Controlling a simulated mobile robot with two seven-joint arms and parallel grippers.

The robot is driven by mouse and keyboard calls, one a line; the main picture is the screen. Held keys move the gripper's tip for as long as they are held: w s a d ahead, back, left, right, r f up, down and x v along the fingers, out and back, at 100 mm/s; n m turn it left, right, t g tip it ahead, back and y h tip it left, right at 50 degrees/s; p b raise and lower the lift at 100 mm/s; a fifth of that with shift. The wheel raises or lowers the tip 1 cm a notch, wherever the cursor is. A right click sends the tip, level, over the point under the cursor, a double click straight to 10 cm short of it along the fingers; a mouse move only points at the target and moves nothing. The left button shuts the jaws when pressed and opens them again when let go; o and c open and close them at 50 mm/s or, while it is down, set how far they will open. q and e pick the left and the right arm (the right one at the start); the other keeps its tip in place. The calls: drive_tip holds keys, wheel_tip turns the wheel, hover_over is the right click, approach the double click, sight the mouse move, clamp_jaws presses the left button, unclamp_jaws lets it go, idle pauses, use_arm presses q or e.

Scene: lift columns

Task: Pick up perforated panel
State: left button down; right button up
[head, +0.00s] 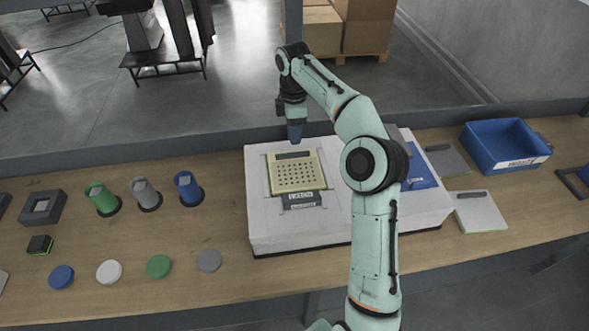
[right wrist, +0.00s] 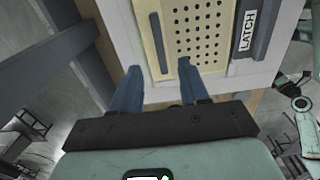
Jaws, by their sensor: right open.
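The perforated panel (head: 295,174) is a cream plate with rows of small holes and a slot near its far edge. It lies in a recess on top of the white box (head: 262,222). My right gripper (head: 295,138) is above the box's far edge, just beyond the panel. In the right wrist view, the blue fingers (right wrist: 158,80) are apart, with nothing held between them, and point toward the panel (right wrist: 195,35) near its slotted edge. My left gripper is not in view.
A blue bin (head: 503,148) stands at the right. Green, grey and blue cylinders (head: 145,193) stand left of the box, with several coloured discs (head: 158,266) in front. A blue plate (head: 420,168) lies on the box, partly hidden by my right arm. Bare table lies between.

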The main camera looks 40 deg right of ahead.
sight(292, 153)
drive_tip(key=f, duration=0.3)
drive_tip(key=shift+w, duration=0.2)
drive_tip(key=shift+a+f, duration=0.1)
drive_tip(key=shift+f, duration=2.6)
clamp_jaws()
